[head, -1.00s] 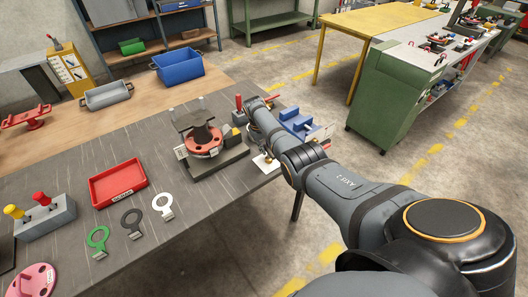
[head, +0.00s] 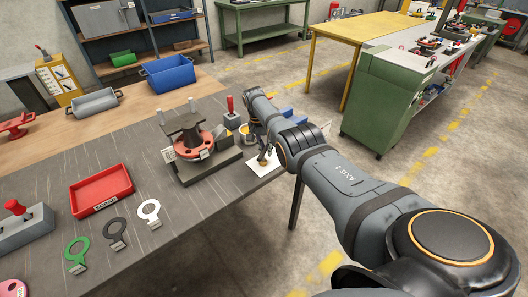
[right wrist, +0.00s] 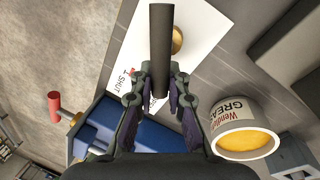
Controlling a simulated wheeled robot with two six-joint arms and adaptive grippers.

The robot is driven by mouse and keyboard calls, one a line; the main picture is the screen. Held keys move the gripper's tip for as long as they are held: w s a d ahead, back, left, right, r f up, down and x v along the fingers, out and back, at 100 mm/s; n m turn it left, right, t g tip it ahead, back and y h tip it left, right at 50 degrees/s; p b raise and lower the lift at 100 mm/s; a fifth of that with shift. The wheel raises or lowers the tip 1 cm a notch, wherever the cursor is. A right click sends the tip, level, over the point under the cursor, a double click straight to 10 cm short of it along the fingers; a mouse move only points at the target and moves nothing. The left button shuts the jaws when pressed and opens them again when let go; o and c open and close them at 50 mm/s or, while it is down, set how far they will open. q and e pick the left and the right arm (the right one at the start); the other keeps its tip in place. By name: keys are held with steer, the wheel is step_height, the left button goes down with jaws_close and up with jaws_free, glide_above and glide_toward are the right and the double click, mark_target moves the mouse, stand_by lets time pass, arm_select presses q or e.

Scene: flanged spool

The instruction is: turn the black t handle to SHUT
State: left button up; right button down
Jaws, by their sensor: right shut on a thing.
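The black T handle (right wrist: 161,45) shows in the right wrist view as a dark bar over a white plate (right wrist: 200,25) with the word SHUT at its left. A brass part (right wrist: 177,40) shows just behind the bar. My right gripper (right wrist: 160,92) is shut on the handle's near end, one finger on each side. The rest of the handle below the bar is hidden. In the head view my right gripper (head: 266,150) is small and dark over the white plate (head: 262,168) at the bench's right edge. My left gripper is not in view.
A grease tin (right wrist: 245,130) stands close to the right finger. A blue body (right wrist: 95,135) with a red-handled lever (right wrist: 56,108) lies on the left. The flanged spool (head: 188,138) on its dark base stands left of the plate. A red tray (head: 100,188) lies farther left.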

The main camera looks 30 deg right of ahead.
steer(key=m, duration=0.2)
steer(key=shift+s+d+m, duration=0.15)
steer(key=shift+s+m, duration=0.15)
steer(key=shift+m, duration=0.1)
steer(key=shift+s+m+y, duration=0.2)
steer(key=shift+m+y, duration=0.05)
steer(key=shift+m, duration=0.45)
steer(key=shift+s+m+y, duration=0.15)
steer(key=shift+m+y, duration=0.1)
steer(key=shift+m, duration=0.45)
steer(key=c, duration=1.3)
jaws_free()
steer(key=r, duration=0.3)
steer(key=w+r, duration=0.1)
steer(key=r, duration=0.3)
steer(key=shift+w+r, duration=0.2)
